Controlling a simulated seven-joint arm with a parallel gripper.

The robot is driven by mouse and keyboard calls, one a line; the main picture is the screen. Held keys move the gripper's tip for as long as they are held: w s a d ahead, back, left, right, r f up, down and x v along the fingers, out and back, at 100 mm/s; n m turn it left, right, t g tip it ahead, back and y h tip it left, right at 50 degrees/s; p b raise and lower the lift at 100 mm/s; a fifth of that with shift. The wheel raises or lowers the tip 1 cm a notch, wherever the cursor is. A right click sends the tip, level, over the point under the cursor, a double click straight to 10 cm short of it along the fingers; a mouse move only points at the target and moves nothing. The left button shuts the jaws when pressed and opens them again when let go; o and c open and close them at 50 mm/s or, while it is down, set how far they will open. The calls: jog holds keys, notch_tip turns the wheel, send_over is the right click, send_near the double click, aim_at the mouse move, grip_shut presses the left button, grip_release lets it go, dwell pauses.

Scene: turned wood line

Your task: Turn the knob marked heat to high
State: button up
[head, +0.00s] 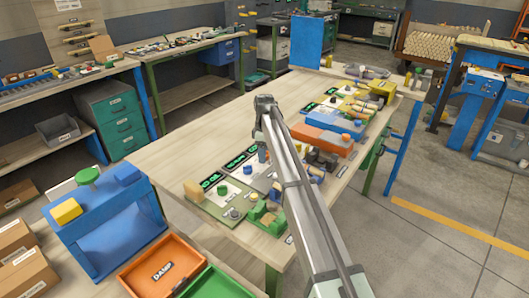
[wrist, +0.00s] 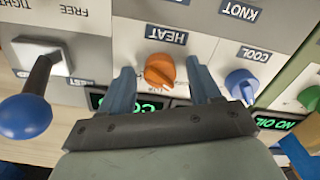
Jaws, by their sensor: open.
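The orange knob (wrist: 159,70) sits on a pale panel by the label HEAT (wrist: 166,34), which appears upside down in the wrist view. My gripper (wrist: 159,74) is open, with one blue-grey finger on each side of the knob. I cannot tell whether the fingers touch it. Small markings beside the knob are partly hidden, so its setting is unclear. In the head view my gripper (head: 262,153) is low over the row of panels on the bench, and I cannot make out the heat knob there.
A blue knob (wrist: 242,84) marked COOL is close to the right finger. A blue-ball lever (wrist: 26,115) stands up at the left. Green displays (wrist: 152,108) lie partly behind the gripper. The bench's left side (head: 190,148) is bare wood.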

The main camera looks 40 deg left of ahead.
jog(key=c, duration=1)
jog(key=shift+c, duration=0.2)
jog(key=shift+m, duration=0.3)
jog(key=m, duration=1.1)
jog(key=shift+m, duration=0.4)
jog(key=m, duration=1.1)
jog(key=shift+m, duration=0.4)
